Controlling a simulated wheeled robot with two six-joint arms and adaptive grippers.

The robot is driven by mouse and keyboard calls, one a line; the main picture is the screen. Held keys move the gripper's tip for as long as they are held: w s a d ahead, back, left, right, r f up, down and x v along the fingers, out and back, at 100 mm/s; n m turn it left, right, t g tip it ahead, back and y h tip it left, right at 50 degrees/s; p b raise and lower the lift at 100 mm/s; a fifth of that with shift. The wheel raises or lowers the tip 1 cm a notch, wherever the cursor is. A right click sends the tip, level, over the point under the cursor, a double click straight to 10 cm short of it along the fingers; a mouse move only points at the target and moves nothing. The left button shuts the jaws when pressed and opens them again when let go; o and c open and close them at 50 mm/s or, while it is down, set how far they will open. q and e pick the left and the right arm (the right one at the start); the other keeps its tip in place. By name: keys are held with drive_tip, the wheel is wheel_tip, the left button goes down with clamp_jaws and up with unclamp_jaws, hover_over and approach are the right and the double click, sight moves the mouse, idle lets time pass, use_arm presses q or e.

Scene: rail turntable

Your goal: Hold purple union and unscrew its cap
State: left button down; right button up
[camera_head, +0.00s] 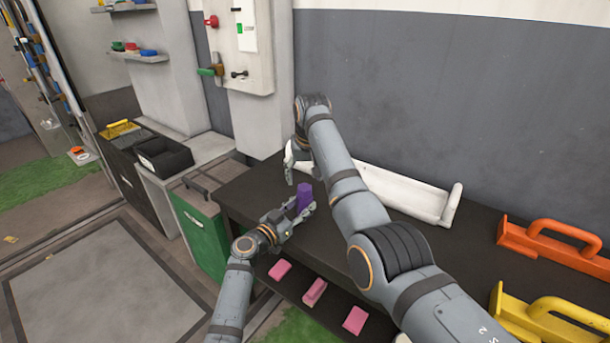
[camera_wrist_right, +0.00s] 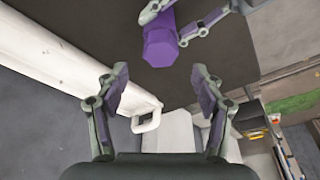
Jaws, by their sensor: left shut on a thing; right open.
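The purple union (camera_head: 304,196) stands near the left end of the dark bench in the head view. My left gripper (camera_head: 294,209) is shut around it from the lower left. In the right wrist view the union (camera_wrist_right: 160,46) is at the top, with a hexagonal end facing the camera and the left gripper's fingers (camera_wrist_right: 188,24) on it. I cannot clearly tell the cap from the body. My right gripper (camera_wrist_right: 157,84) is open and empty, apart from the union; my right arm mostly hides it in the head view.
A long white rail (camera_head: 405,195) with end handles lies along the back of the bench. Orange (camera_head: 555,240) and yellow (camera_head: 548,318) handled pieces lie at the right. Pink blocks (camera_head: 315,292) lie on the lower shelf. A green cabinet (camera_head: 200,232) stands left of the bench.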

sight(305, 188)
drive_tip(key=m+h, duration=0.1)
drive_tip(key=m, duration=0.3)
drive_tip(key=shift+a, duration=0.15)
drive_tip(key=shift+f, duration=0.1)
drive_tip(key=shift+f, duration=1.95)
clamp_jaws()
drive_tip(key=n, duration=0.3)
drive_tip(key=shift+n+y, duration=0.3)
drive_tip(key=shift+y, duration=0.1)
drive_tip(key=shift+n+y, duration=0.3)
drive_tip(key=shift+n, duration=0.8)
